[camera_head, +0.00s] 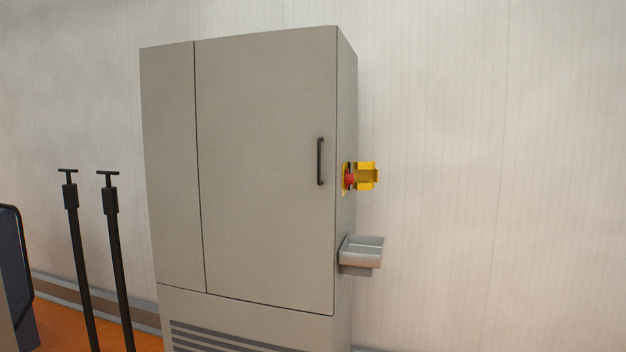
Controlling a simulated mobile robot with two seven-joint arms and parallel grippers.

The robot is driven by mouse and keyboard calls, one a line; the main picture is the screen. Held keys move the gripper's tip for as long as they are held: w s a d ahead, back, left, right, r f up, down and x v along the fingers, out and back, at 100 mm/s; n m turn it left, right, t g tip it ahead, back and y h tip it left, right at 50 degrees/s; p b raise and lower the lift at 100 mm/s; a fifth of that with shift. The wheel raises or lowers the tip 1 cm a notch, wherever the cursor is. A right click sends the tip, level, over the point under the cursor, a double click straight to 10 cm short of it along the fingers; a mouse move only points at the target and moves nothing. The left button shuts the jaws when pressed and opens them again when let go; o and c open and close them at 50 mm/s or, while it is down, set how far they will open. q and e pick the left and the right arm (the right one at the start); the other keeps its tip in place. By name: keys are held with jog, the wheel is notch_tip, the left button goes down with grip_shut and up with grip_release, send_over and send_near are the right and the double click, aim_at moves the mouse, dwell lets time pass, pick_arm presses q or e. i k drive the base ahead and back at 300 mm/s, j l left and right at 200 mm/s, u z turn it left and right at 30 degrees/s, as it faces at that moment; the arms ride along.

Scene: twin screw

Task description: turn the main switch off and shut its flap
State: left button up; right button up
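A tall grey cabinet (265,170) stands against the wall. On its narrow right side sits the main switch, with a red knob (349,179) on a yellow plate. A yellow flap (366,175) sticks out to the right of the knob and stands open. The knob is seen from the side, so I cannot tell which way it is turned. Neither of my grippers is in this view.
A small grey tray (361,262) juts from the cabinet's right side below the switch. A dark handle (320,162) is on the cabinet's front door. Two black posts (117,265) with T-shaped tops stand at the left. Right of the cabinet, the wall is bare.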

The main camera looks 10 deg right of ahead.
aim_at(350, 177)
jog(key=i+l+u, duration=0.3)
jog(key=l+u, duration=0.25)
jog(key=i+l+u, duration=0.15)
jog(key=l, duration=0.3)
jog(key=i+l+u, duration=0.1)
jog(key=l, duration=0.35)
jog(key=i+l, duration=0.15)
jog(key=l, duration=0.45)
jog(key=i+l+u, duration=0.1)
jog(key=l, duration=0.55)
jog(key=i+l, duration=0.15)
jog(key=l, duration=0.45)
jog(key=i+l+u, duration=0.1)
jog(key=l, duration=0.55)
jog(key=i+l, duration=0.15)
jog(key=l, duration=0.5)
jog(key=u, duration=0.05)
